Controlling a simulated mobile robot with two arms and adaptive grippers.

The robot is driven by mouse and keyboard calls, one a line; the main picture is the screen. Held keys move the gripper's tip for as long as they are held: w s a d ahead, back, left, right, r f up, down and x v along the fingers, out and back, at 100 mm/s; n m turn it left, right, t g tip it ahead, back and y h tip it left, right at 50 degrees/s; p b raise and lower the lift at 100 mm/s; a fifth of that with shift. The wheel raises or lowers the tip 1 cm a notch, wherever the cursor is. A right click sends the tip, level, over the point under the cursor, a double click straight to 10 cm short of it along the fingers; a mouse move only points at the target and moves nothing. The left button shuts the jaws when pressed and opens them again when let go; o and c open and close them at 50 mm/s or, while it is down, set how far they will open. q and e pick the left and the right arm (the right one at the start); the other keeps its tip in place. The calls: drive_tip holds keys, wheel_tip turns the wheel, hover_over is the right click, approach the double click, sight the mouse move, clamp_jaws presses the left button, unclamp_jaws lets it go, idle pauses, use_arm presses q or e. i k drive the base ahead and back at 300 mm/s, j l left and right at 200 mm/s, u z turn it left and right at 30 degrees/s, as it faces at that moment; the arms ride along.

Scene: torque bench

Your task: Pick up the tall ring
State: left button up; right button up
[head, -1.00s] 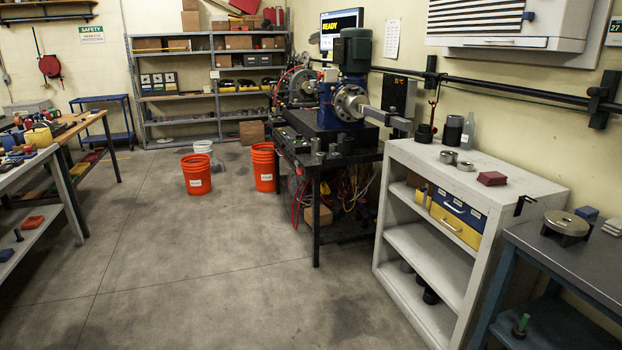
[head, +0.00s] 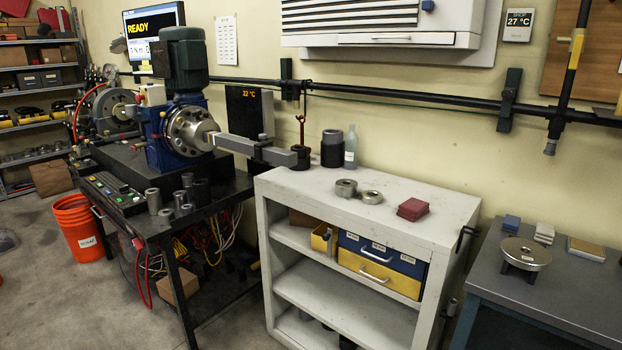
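Two grey metal rings lie side by side on top of the white cabinet (head: 290,190). The left ring (head: 346,188) looks a little taller than the right ring (head: 372,197). Behind them, near the wall, stands a dark cylindrical piece (head: 332,150). A shorter black round piece (head: 300,158) is left of it, under the end of the grey torque arm. I cannot tell whether either dark piece is a ring. Neither of my grippers is in view.
A red stack (head: 412,209) lies right of the rings and a clear bottle (head: 351,148) stands behind. The machine's grey arm (head: 240,148) reaches over the cabinet's left end. A grey bench (head: 570,300) stands right. Floor shows at lower left.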

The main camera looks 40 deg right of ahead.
sight(346, 188)
drive_tip(key=i, duration=1.85)
drive_tip(key=i+z, duration=0.4)
drive_tip(key=i+j+z, duration=0.15)
drive_tip(key=z, duration=0.2)
drive_tip(key=i+j+z, duration=0.25)
drive_tip(key=z, duration=0.15)
drive_tip(key=i, duration=0.1)
